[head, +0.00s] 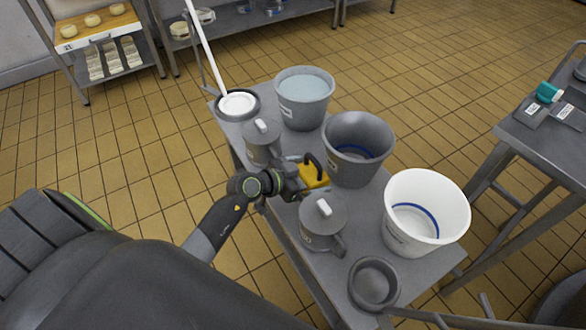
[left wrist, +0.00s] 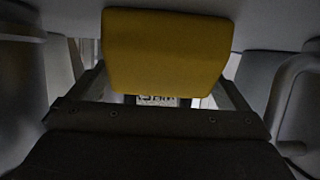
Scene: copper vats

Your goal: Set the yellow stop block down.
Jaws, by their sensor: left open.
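The yellow stop block (head: 313,176) is at the near edge of the grey bench (head: 357,205), between two grey lidded jugs. My left gripper (head: 308,178) is open at the block, its dark fingers partly covering it. In the left wrist view the yellow block (left wrist: 165,50) fills the upper middle, just ahead of the gripper (left wrist: 165,95), whose fingers stand apart on either side. I cannot tell whether a finger touches it. The block's underside is hidden. My right gripper is not in view.
Lidded jugs (head: 262,143) (head: 322,222) stand close on both sides of the gripper. Behind are a water-filled bucket (head: 304,98), a grey bucket (head: 358,148) and a white bucket (head: 426,212). A small grey pot (head: 373,284) stands at the bench's near right.

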